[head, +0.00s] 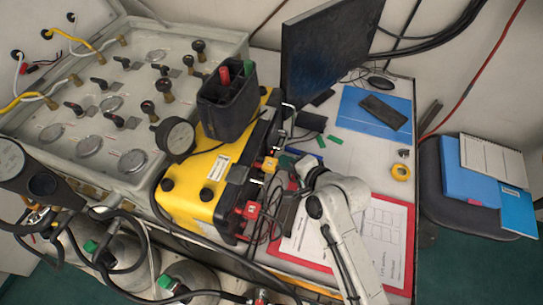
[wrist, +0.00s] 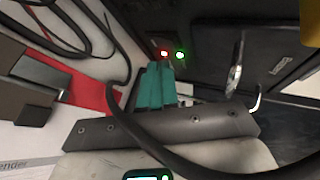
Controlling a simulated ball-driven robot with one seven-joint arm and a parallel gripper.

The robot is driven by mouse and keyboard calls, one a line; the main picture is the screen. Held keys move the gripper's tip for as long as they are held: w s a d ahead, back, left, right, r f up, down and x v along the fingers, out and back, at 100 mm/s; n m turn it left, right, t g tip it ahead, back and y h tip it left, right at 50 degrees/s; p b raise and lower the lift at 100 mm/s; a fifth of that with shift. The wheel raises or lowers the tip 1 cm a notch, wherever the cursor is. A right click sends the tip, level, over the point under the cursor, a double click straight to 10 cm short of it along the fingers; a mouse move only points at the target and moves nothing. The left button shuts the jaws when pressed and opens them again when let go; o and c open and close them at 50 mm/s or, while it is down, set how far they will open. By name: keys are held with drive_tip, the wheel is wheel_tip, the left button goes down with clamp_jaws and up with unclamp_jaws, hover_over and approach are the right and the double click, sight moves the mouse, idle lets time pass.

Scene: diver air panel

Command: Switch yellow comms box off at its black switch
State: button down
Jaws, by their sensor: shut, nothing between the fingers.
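The yellow comms box (head: 195,190) stands at the table's middle in the head view, its dark panel facing right. Its panel (wrist: 225,42) fills the upper right of the wrist view, with a red light (wrist: 164,54) and a green light (wrist: 180,55) showing. A metal handle (wrist: 235,65) stands out from it. I cannot make out the black switch for certain. My gripper (wrist: 155,87) has teal fingers shut together with nothing between them. They point toward the panel near the lights; whether they touch it I cannot tell.
A black cable (wrist: 135,140) crosses close in front of my gripper in the wrist view. A black bin (head: 226,103) sits on the box. A dark monitor (head: 325,55) stands behind, and a grey valve panel (head: 125,85) at left. A red clipboard (head: 398,280) lies under my arm.

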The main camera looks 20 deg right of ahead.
drive_tip(key=shift+w+a+r+p, duration=0.1)
drive_tip(key=shift+w+a+p, duration=0.15)
drive_tip(key=shift+a+p, duration=0.1)
drive_tip(key=shift+w+a, duration=0.2)
drive_tip(key=shift+a, duration=0.05)
idle(1.0)
drive_tip(key=shift+s+d, duration=0.1)
drive_tip(key=shift+s+d, duration=0.35)
drive_tip(key=shift+d, duration=0.15)
drive_tip(key=shift+s+d+f, duration=0.2)
drive_tip(key=shift+s+d, duration=0.55)
drive_tip(key=shift+d, duration=0.25)
drive_tip(key=shift+s+d+f, duration=0.15)
drive_tip(key=shift+s+d, duration=0.55)
drive_tip(key=shift+d, duration=0.3)
